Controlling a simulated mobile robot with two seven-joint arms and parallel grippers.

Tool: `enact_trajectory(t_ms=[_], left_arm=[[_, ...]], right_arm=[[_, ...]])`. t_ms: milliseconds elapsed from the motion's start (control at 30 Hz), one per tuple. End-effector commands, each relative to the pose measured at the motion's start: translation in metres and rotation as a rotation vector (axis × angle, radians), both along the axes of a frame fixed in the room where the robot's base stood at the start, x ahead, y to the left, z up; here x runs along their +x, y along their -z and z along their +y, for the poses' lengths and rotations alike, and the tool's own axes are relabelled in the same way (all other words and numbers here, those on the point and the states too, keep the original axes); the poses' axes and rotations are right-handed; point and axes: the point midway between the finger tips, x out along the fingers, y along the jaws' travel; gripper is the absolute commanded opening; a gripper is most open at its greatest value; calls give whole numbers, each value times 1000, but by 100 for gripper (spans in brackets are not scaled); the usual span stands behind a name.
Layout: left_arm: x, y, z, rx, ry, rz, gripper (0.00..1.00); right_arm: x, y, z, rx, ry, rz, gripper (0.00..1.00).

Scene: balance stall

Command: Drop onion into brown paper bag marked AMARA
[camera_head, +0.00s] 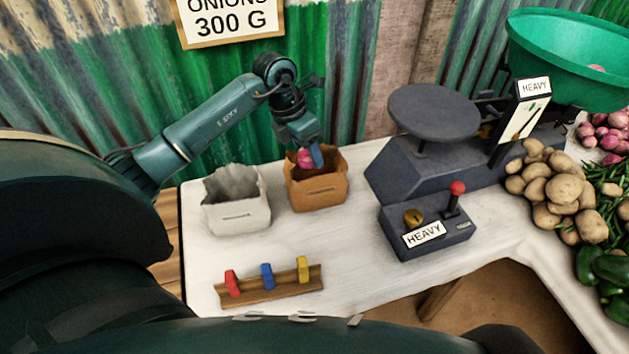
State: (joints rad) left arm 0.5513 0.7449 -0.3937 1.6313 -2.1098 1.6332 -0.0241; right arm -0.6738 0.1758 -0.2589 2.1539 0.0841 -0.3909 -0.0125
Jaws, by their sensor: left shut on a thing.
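My left gripper (311,158) is shut on a reddish-pink onion (304,158). It holds the onion at the mouth of a brown paper bag (318,194), near the bag's back rim. I cannot tell how far the onion is below the rim. The brown bag stands open and upright on the white table. The mark on its front is too small to read. My right gripper is not in view.
A white paper bag (237,213) stands open just left of the brown one. A wooden rack (270,287) with coloured clips lies in front. A dark scale (432,110) and a box with a red-knobbed lever (456,188) stand right. Potatoes (552,188) lie beyond them.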

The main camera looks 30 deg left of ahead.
Motion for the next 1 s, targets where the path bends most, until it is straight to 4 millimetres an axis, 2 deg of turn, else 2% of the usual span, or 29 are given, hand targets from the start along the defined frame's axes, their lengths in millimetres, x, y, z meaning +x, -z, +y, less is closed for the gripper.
enact_trajectory(t_ms=[67,100,400,733,867,1000], left_arm=[[0,-1,0,0,0,0,26],[0,-1,0,0,0,0,50],[0,-1,0,0,0,0,74],[-1,-7,3,3,-1,-1,74],[-4,-27,7,4,0,-5,74],[-9,-57,14,5,0,-5,74]], right_arm=[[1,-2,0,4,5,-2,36],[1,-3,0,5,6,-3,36],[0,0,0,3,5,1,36],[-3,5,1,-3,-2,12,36],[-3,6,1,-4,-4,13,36],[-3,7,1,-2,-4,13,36]])
